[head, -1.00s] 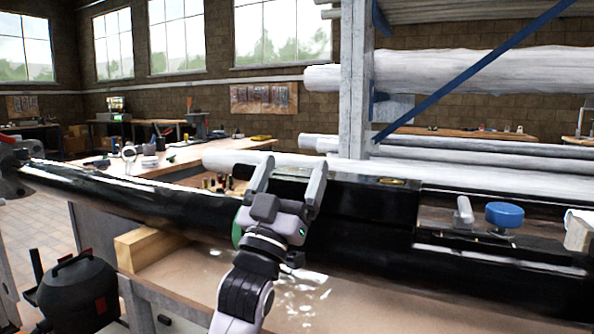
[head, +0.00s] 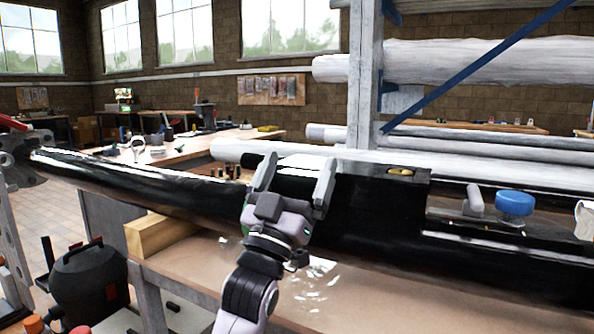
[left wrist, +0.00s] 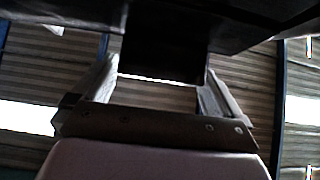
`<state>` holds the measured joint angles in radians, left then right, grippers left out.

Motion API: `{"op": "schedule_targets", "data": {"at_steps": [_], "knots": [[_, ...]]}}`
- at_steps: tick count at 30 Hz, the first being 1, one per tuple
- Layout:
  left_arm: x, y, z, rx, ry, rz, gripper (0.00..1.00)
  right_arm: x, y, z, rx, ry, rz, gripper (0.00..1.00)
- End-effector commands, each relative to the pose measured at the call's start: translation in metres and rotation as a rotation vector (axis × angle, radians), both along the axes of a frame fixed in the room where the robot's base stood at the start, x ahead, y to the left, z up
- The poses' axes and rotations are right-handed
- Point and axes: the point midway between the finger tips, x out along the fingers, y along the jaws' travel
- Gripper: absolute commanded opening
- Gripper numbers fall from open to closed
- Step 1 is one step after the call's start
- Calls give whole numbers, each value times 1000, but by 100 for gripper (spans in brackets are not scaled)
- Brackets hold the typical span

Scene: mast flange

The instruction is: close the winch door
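The long black mast (head: 130,176) lies across the bench. A raised black panel with a brass-coloured fitting (head: 400,171) covers part of it; I take this to be the winch door (head: 385,200), but how far it stands open is hard to tell. Right of it is an open recess with a blue round knob (head: 515,202) and a grey cylinder (head: 474,200). My left gripper (head: 294,180) is open at the panel's left part, fingers apart. In the left wrist view a dark block (left wrist: 165,55) shows between the open fingers (left wrist: 157,75); contact is unclear. My right gripper is not in view.
A wooden block (head: 158,236) is under the mast on the bench (head: 205,262). A grey post (head: 364,80) with a blue brace and rack of pale tubes (head: 450,70) stands behind. A black and red machine (head: 88,285) stands on the floor at left.

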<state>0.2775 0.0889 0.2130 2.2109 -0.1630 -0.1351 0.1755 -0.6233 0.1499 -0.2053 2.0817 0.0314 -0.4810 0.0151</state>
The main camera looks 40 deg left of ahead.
Motion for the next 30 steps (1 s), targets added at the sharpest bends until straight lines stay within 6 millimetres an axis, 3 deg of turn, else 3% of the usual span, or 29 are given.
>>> {"op": "schedule_targets", "data": {"at_steps": [8,21,30], "knots": [[-6,-1,-8,-1,3,1,100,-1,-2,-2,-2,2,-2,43],[-44,-10,-47,-1,3,1,100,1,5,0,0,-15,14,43],[-50,-11,-51,0,-1,1,100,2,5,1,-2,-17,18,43]]}}
